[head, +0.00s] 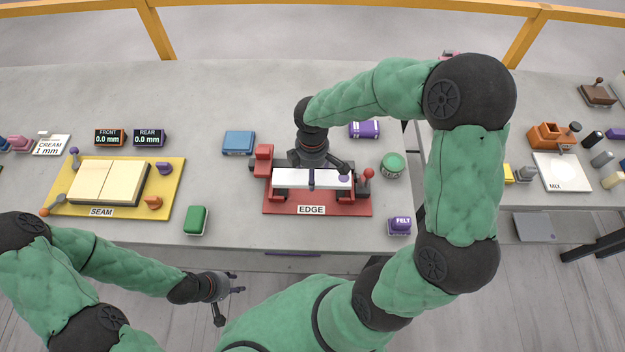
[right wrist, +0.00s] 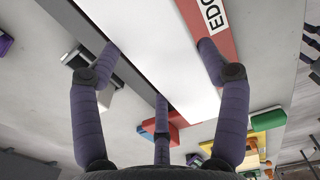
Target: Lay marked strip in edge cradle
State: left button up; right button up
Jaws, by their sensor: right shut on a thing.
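The white strip (head: 290,177) lies lengthwise over the red edge cradle (head: 268,209), whose front carries the label EDGE (head: 311,210). My right gripper (head: 327,180) reaches down over the cradle and is shut on the strip. In the right wrist view the strip (right wrist: 165,50) runs between the purple fingers of the right gripper (right wrist: 160,75), beside a grey bar (right wrist: 90,35). I cannot tell whether the strip touches the cradle's seat, and no mark on it is clear. My left gripper (head: 232,292) is open and empty in front of the table.
A yellow SEAM board (head: 173,190) with cream slabs stands left. A green block (head: 196,220), blue block (head: 238,143), purple FELT block (head: 400,226) and green tin (head: 392,165) surround the cradle.

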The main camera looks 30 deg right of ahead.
jog(key=shift+f+b, duration=0.75)
jog(key=shift+f, duration=1.65)
jog(key=shift+f, duration=0.15)
jog(key=o, duration=1.6)
jog(key=shift+c, duration=0.2)
notch_tip(320, 180, up, 12)
jog(key=p, duration=0.3)
